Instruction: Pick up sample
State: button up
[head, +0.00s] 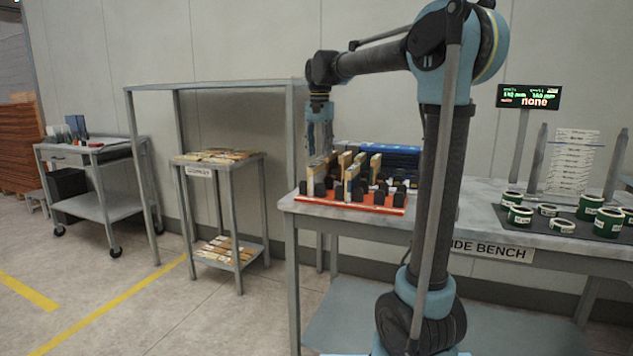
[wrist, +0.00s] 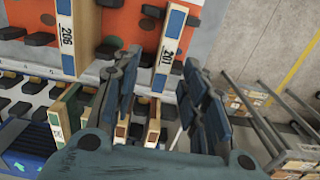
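Several upright sample panels with wood-coloured edges, one of them a sample (head: 351,183), stand in a red-orange rack (head: 384,209) with black holders on the bench. In the wrist view, a panel labelled 206 (wrist: 67,37) and one labelled 201 (wrist: 172,35) stand in the rack (wrist: 120,30). More panels stand lower in that view, partly hidden by my gripper. My gripper (head: 319,150) points down over the left part of the rack. In the wrist view my gripper (wrist: 158,72) has its fingers spread, with panel 201 just beyond the gap and nothing clearly held.
A blue stack (head: 388,158) lies behind the rack. The bench (head: 484,219) carries green rolls (head: 521,215) on a dark mat at right. A small shelf (head: 216,164) with flat samples stands left, near a cart (head: 112,148). Floor is clear at front left.

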aim_at(319, 163)
notch_tip(319, 163, down, 5)
jog(key=shift+f, duration=0.1)
jog(key=shift+s+a+f, duration=0.1)
jog(key=shift+a+f, duration=0.1)
jog(key=shift+f, duration=1.1)
jog(key=shift+s+a+f, duration=0.1)
jog(key=shift+a+f, duration=0.1)
jog(key=shift+f, duration=1.1)
grip_shut()
